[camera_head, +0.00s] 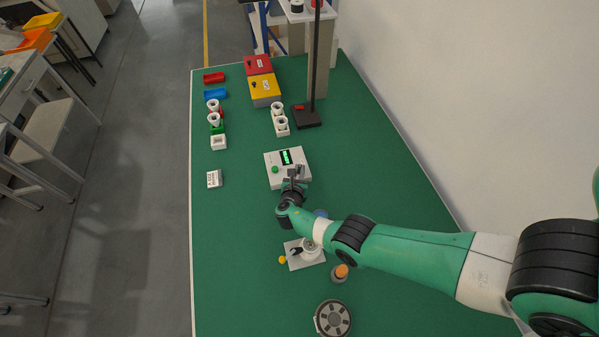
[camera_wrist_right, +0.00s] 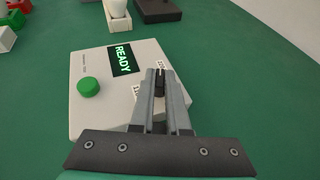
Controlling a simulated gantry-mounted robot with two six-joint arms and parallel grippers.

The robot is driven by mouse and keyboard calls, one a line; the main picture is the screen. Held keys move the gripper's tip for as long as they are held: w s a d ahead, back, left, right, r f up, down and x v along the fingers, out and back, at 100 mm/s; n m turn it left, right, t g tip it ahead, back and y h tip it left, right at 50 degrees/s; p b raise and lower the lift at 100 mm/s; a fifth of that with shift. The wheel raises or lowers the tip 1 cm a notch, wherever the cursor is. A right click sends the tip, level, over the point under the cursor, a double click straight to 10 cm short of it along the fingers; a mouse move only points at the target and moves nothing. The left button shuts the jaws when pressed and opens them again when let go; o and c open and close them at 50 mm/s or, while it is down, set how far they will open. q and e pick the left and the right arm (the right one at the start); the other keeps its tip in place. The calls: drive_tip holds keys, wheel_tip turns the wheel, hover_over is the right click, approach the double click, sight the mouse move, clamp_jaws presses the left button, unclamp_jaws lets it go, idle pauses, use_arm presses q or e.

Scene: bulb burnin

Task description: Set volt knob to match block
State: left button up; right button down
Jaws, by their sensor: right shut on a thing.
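A white control box (camera_head: 273,175) stands mid-table, with a green-lit display (camera_head: 286,157) and a green button (camera_head: 275,170). In the right wrist view the box (camera_wrist_right: 90,117) shows its display (camera_wrist_right: 123,59) reading "READY" and the green button (camera_wrist_right: 88,86). My right gripper (camera_head: 294,172) is over the box's right part. In the wrist view its fingers (camera_wrist_right: 160,77) are shut on the dark volt knob (camera_wrist_right: 159,83), which they mostly hide. Small labels beside the knob are partly covered. A white block (camera_head: 214,179) with dark print, too small to read, lies left of the box. My left gripper is out of view.
White sockets with bulbs (camera_head: 213,119) stand back left, others (camera_head: 281,122) behind the box. Red (camera_head: 258,65) and yellow (camera_head: 265,90) boxes and a black stand (camera_head: 308,116) are farther back. A grey plate fixture (camera_head: 305,262) and round device (camera_head: 333,318) are in front.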

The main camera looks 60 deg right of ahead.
drive_tip(key=shift+r, duration=0.1)
drive_tip(key=c, duration=0.9)
unclamp_jaws()
